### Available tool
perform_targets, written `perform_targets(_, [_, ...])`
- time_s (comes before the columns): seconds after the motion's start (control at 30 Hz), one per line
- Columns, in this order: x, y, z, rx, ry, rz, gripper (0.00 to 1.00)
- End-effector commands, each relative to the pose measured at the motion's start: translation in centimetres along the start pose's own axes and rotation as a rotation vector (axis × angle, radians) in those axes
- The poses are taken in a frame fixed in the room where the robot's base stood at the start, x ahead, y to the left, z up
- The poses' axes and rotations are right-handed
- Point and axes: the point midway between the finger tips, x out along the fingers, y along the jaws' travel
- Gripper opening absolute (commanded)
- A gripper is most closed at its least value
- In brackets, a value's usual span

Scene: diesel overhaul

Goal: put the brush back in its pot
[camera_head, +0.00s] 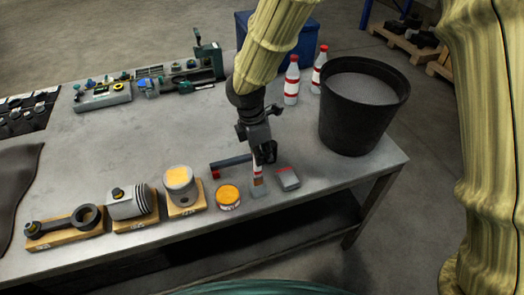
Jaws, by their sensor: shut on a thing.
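My gripper (265,155) is at the front right of the grey workbench, pointing down. It is shut on what looks like the brush (258,181), a small upright piece with a pale, red-marked upper part and a brownish lower end. The gripper hides its top. I cannot tell whether its lower end touches the bench. A short round tin with a yellow-orange top (228,196), which may be the pot, stands just left of the brush, apart from it.
A dark bar with red ends (230,162) lies behind the tin. A small grey-red box (287,179) is right of the brush. A black bin (352,135) and red-capped bottles (291,85) stand behind. Engine parts on wooden blocks (130,205) line the left front. The bench middle is clear.

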Motion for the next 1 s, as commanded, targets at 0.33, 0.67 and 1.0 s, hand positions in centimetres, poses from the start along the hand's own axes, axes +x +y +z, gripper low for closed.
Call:
perform_targets(0.33, [1.1, 0.0, -0.2, 0.000, 0.000, 0.000, 0.00])
perform_targets(0.67, [2.1, 0.0, -0.3, 0.000, -0.001, 0.000, 0.00])
perform_targets(1.0, [3.1, 0.0, -0.5, 0.000, 0.000, 0.000, 0.00])
